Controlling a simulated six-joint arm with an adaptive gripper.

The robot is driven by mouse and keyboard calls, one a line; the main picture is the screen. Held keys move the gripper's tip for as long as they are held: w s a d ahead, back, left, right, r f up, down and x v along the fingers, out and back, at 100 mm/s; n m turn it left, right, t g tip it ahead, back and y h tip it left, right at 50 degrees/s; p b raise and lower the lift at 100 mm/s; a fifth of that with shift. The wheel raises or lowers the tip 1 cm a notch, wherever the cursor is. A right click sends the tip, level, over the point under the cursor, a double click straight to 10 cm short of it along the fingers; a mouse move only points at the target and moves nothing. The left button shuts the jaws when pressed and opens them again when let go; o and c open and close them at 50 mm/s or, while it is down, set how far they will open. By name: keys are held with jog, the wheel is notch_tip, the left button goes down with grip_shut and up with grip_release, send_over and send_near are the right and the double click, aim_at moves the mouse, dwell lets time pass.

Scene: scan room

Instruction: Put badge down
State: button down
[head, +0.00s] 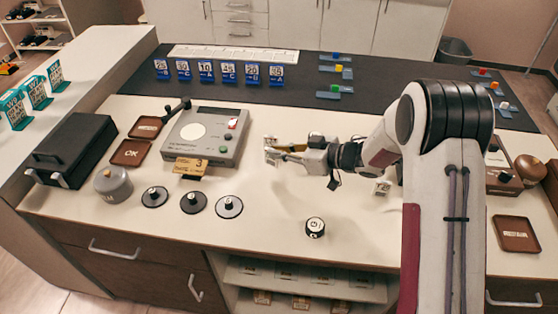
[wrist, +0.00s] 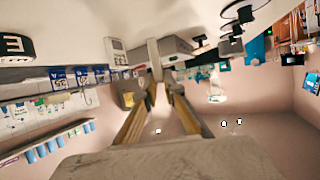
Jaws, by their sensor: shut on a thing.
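My gripper (head: 277,151) reaches left over the white counter, to the right of the grey scanner. It is shut on a small pale badge (head: 270,155) at its fingertips. In the wrist view, the two yellowish fingers of my gripper (wrist: 160,82) close toward a thin light-grey upright piece, which looks like the badge (wrist: 154,58). The badge's face is too small to read. Whether it touches the counter, I cannot tell.
The grey scanner (head: 222,148) has a yellow card (head: 190,168) at its front. A labelled tray (head: 131,153) lies at left. The counter below my gripper looks clear.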

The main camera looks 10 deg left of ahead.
aim_at(279, 161)
jog(key=shift+f, duration=1.9)
jog(key=c, duration=2.1)
grip_release()
jog(key=shift+f, duration=0.1)
jog(key=shift+c, duration=0.2)
jog(key=v, duration=1.2)
